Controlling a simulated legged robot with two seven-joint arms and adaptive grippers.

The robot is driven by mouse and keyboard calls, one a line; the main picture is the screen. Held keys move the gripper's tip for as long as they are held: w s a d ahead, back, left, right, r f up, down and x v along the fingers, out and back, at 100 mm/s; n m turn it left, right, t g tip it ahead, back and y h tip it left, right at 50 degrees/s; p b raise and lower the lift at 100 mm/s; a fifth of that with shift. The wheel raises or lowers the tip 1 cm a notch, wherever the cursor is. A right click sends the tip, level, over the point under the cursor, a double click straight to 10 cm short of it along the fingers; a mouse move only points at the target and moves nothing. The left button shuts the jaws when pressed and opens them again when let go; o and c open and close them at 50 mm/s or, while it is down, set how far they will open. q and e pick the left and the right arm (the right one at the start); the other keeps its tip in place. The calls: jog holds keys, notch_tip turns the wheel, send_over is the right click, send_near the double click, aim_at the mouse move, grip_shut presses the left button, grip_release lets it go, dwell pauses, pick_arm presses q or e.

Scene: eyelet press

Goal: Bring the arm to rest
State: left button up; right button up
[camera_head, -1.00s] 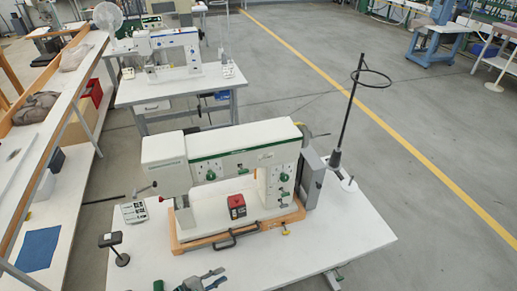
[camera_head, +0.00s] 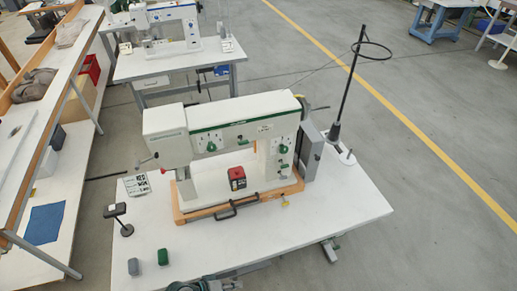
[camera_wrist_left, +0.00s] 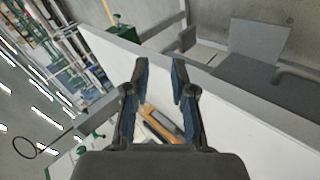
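My left gripper (camera_head: 205,286) shows only in part at the bottom edge of the head view, at the table's near side. In the left wrist view the two fingers of the left gripper (camera_wrist_left: 160,68) stand apart with nothing between their tips. A white and green press machine (camera_head: 225,145) stands on an orange base on the white table (camera_head: 310,230). A red and black block (camera_head: 237,177) sits on the machine's bed. My right gripper is in neither view.
A grey block (camera_head: 133,266) and a green block (camera_head: 163,256) stand on the table's near left. A small black stand (camera_head: 118,212) is behind them. A black pole with a ring (camera_head: 350,90) rises at the right.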

pick_arm(q)
jog(key=s+a+r+m+y, duration=0.1)
jog(key=s+a+m+y, duration=0.1)
jog(key=s+a+y, duration=0.3)
jog(key=s+a+r+m+y, duration=0.1)
jog(key=a+y, duration=0.2)
jog(key=a, duration=0.4)
notch_tip(320, 180, down, 28)
jog(key=s+f+g, duration=0.1)
jog(key=s+g, duration=0.1)
jog(key=s, duration=0.1)
jog(key=s+a+f, duration=0.1)
jog(key=s+f, duration=0.6)
jog(key=s, duration=0.1)
jog(key=s+a+f+g, duration=0.1)
jog(key=s+a+f, duration=0.1)
jog(key=s+f, duration=0.4)
jog(key=shift+s+a+f+m+y, duration=0.3)
jog(key=shift+s+f+y, duration=0.1)
jog(key=shift+s, duration=0.8)
